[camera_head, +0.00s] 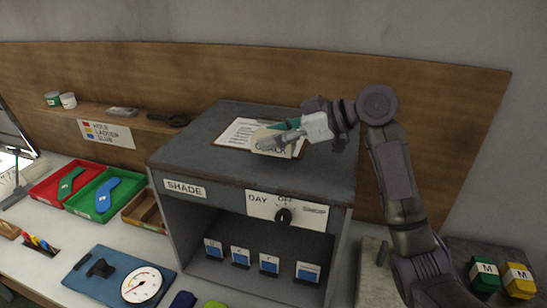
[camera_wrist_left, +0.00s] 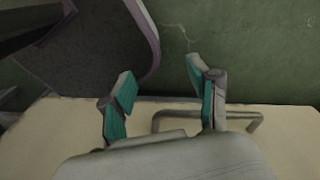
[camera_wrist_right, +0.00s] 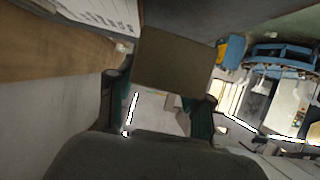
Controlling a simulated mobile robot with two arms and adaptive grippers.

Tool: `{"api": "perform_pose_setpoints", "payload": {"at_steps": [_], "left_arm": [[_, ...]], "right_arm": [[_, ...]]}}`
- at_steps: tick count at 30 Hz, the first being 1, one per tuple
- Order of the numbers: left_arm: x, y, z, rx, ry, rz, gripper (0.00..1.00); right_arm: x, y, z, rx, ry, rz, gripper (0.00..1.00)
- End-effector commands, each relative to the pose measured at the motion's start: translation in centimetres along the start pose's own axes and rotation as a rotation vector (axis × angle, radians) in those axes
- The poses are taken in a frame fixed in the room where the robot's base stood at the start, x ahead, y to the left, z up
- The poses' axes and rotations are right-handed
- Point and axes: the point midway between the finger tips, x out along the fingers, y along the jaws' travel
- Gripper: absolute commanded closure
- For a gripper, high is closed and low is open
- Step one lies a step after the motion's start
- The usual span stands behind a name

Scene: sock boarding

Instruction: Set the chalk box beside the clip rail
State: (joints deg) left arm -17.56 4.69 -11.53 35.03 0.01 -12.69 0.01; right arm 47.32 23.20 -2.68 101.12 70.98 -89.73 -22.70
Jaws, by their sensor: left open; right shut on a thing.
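The chalk box is a small pale tan box (camera_head: 267,141) above the top of the grey SHADE cabinet, partly covered by my right gripper (camera_head: 290,134). My right gripper is shut on it. In the right wrist view the box (camera_wrist_right: 176,62) shows as a plain brown block between the fingers. Whether its underside touches the cabinet top is unclear. My left gripper (camera_wrist_left: 162,95) is open and empty in the left wrist view, before a green wall; I cannot make it out in the head view. I cannot identify the clip rail with certainty.
A clipboard with paper (camera_head: 240,132) lies on the grey cabinet (camera_head: 190,137). A wooden shelf (camera_head: 93,109) with cans and small items is at back left. Red (camera_head: 44,193) and green (camera_head: 74,206) trays sit below it. A bent metal bar (camera_wrist_left: 258,118) shows near my left gripper.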

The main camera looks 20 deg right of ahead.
Motion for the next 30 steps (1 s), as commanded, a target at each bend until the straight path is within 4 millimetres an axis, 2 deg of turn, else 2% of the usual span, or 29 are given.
{"api": "perform_pose_setpoints", "payload": {"at_steps": [1,3,5,8,12,16,23,24,28,30], "left_arm": [[0.2,-0.2,-1.3,0.0,0.019,-0.003,0.39],[0.4,-0.3,-2.4,0.0,0.039,-0.004,0.39],[1.0,-0.4,-2.8,0.0,0.045,-0.005,0.39],[2.4,-0.3,-2.4,0.0,0.04,-0.005,0.39],[3.9,-0.1,-0.9,-0.001,0.02,-0.002,0.39],[3.7,0.0,-0.1,-0.001,0.007,-0.001,0.39],[3.8,0.0,-0.2,-0.002,0.008,-0.001,0.39],[3.8,0.0,-0.2,-0.002,0.008,0.0,0.39],[3.7,0.1,-0.4,-0.002,0.011,0.0,0.39],[3.7,0.1,-0.6,-0.003,0.014,0.0,0.39]], "right_arm": [[0.3,0.1,0.1,0.0,0.001,0.0,0.85],[0.5,0.1,0.3,0.0,0.001,0.001,0.85],[0.8,0.1,0.9,0.0,0.0,0.0,0.85],[1.4,0.1,2.3,0.0,0.0,0.0,0.85],[2.1,0.1,3.8,0.0,0.001,-0.001,0.85],[2.0,0.1,3.7,-0.001,0.0,0.0,0.85],[2.1,0.1,3.9,0.001,-0.001,0.0,0.85],[2.1,0.1,3.9,0.001,-0.002,0.0,0.47],[2.1,0.1,3.9,0.0,-0.001,0.0,0.26],[2.1,0.1,3.9,0.0,-0.001,0.0,0.24]]}}
